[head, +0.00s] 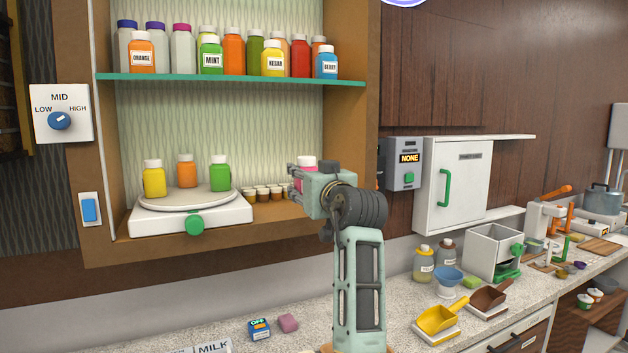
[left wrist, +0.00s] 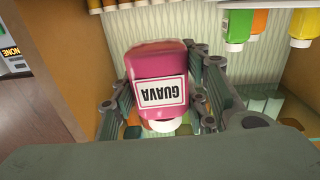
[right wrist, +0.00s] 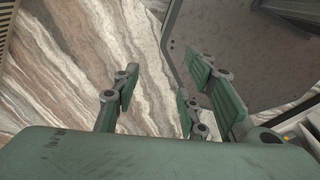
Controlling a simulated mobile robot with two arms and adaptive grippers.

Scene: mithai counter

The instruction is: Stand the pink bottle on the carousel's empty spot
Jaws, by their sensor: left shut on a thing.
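My left gripper (head: 303,182) is shut on the pink bottle (head: 307,162), mostly hidden behind the gripper in the head view. In the left wrist view the pink bottle (left wrist: 155,65) has a GUAVA label and a white cap, between the fingers (left wrist: 165,95). That view is upside down, and the bottle looks roughly upright. The carousel (head: 192,203) stands on the cabinet's lower board, left of my left gripper. It bears a yellow bottle (head: 154,181), an orange bottle (head: 186,173) and a green bottle (head: 220,175); its front is bare. My right gripper (right wrist: 155,105) is open and empty.
Small brown-and-white jars (head: 262,194) stand between carousel and gripper. A green shelf (head: 240,80) with several bottles is above. The carousel's green knob (head: 195,225) sticks out in front. The cabinet's right wall (head: 350,120) stands close to my arm.

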